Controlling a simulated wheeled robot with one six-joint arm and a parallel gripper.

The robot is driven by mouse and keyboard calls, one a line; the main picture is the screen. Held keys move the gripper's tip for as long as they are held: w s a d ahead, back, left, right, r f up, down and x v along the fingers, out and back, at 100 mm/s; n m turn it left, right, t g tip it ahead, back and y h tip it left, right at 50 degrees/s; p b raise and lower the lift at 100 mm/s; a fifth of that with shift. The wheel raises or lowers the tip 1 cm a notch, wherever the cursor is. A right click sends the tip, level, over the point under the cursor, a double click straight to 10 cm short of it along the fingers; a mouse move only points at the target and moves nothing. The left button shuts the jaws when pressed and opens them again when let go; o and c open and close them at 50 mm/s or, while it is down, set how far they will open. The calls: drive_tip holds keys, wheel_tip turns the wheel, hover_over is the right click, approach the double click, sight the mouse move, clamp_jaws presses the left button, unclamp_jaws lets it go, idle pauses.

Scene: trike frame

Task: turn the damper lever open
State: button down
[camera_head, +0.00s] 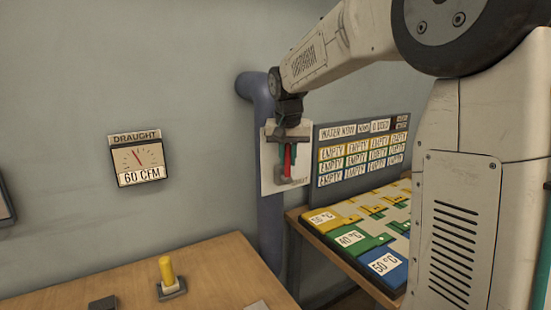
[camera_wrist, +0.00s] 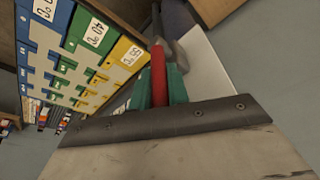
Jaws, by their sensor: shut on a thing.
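The damper lever (camera_head: 287,160) is a red bar in front of a white plate (camera_head: 268,185) on the blue-grey duct pipe (camera_head: 270,222). In the head view it stands roughly upright. My gripper (camera_head: 290,168) is at the plate, with its green-faced fingers beside the red lever. In the wrist view the red lever (camera_wrist: 158,78) runs between the two green fingers, and my gripper (camera_wrist: 160,88) is shut on it. The lever's pivot and part of the plate are hidden behind my gripper.
A draught gauge (camera_head: 138,162) on the wall reads 60 CFM. A board with EMPTY labels (camera_head: 362,152) hangs right of the plate, above a table of coloured temperature tiles (camera_head: 365,238). A wooden table (camera_head: 215,275) with a yellow peg (camera_head: 167,270) stands at front left.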

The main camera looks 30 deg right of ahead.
idle(0.4)
drive_tip(key=c, duration=1.3)
unclamp_jaws()
drive_tip(key=shift+c, duration=0.2)
drive_tip(key=shift+r, duration=0.1)
drive_tip(key=v, duration=0.7)
drive_tip(key=shift+a+r, duration=0.1)
drive_tip(key=shift+r, duration=0.2)
drive_tip(key=s+a+f+n, duration=0.2)
drive_tip(key=s+a+f, duration=0.1)
drive_tip(key=s, duration=0.8)
drive_tip(key=s+a+f+n+y, duration=0.1)
drive_tip(key=s+a+f, duration=0.3)
drive_tip(key=s, duration=0.7)
drive_tip(key=s+a+f+n+g, duration=0.1)
drive_tip(key=s+a+f+n, duration=0.2)
drive_tip(key=s+f, duration=0.4)
drive_tip(key=s, duration=0.4)
drive_tip(key=shift+s+a+y, duration=0.15)
drive_tip(key=shift+a+y, duration=0.15)
drive_tip(key=shift+a, duration=0.05)
